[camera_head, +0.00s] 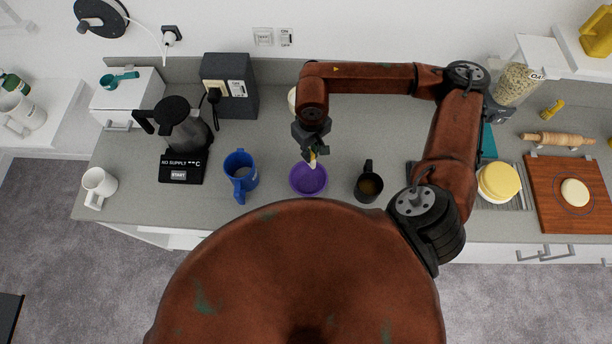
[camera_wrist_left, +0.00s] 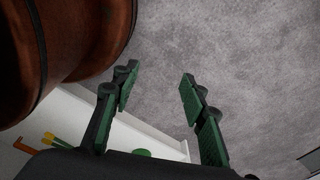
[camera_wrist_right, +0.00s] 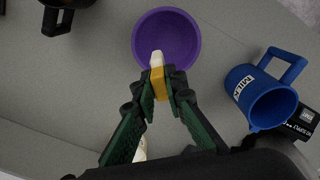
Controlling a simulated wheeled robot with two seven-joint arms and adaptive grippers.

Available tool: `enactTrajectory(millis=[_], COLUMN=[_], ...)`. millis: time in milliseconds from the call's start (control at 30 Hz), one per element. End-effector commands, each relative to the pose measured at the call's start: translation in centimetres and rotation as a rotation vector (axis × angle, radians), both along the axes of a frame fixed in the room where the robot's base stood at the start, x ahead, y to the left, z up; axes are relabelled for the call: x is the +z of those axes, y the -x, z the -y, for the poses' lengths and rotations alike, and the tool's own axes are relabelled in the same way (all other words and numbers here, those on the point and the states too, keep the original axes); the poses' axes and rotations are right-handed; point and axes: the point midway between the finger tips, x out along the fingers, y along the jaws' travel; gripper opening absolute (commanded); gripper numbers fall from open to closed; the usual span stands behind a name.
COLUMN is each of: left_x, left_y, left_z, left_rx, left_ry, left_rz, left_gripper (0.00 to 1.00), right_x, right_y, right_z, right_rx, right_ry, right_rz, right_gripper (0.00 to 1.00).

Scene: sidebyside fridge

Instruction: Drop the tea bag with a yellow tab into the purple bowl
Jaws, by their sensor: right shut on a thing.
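The purple bowl (camera_head: 308,180) stands on the grey counter near its front edge. In the right wrist view the bowl (camera_wrist_right: 166,38) lies just beyond my right fingertips and looks empty. My right gripper (camera_head: 314,152) is shut on the tea bag's yellow tab (camera_wrist_right: 158,84), with a pale part (camera_wrist_right: 156,60) sticking out past it. In that view the pale part overlaps the bowl's near rim. The gripper is above the counter, at the bowl's far side in the head view. My left gripper (camera_wrist_left: 158,95) is open and empty over the floor.
A blue mug (camera_head: 240,176) stands left of the bowl and a dark mug (camera_head: 368,183) with brown liquid stands right of it. A kettle (camera_head: 184,128) on its base and a white mug (camera_head: 98,186) are further left. A cutting board (camera_head: 570,208) lies far right.

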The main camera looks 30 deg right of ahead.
Motion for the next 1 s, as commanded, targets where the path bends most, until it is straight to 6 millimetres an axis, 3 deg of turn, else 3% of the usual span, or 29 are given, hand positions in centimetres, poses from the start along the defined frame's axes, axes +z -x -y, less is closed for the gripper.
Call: enactTrajectory(millis=[400,733,767,1000], left_x=[-0.7,-0.8,-0.8,-0.8], left_y=[-2.9,-2.0,-1.9,-1.5], left_z=[0.1,0.2,0.2,0.2], left_rx=[-0.007,-0.004,-0.004,-0.003], left_ry=[0.001,0.002,0.002,0.002], left_rz=[0.038,0.027,0.025,0.020], left_gripper=[0.40,0.40,0.40,0.40], right_x=[-4.5,-4.9,-4.9,-4.9], right_y=[-0.1,-0.1,-0.1,-0.1], right_z=[-0.1,-0.2,-0.2,-0.2], right_rx=[0.003,0.005,0.005,0.004], right_ry=[0.000,0.000,0.000,0.000], right_rz=[0.000,0.000,0.000,0.001], right_gripper=[0.02,0.02,0.12,0.29])
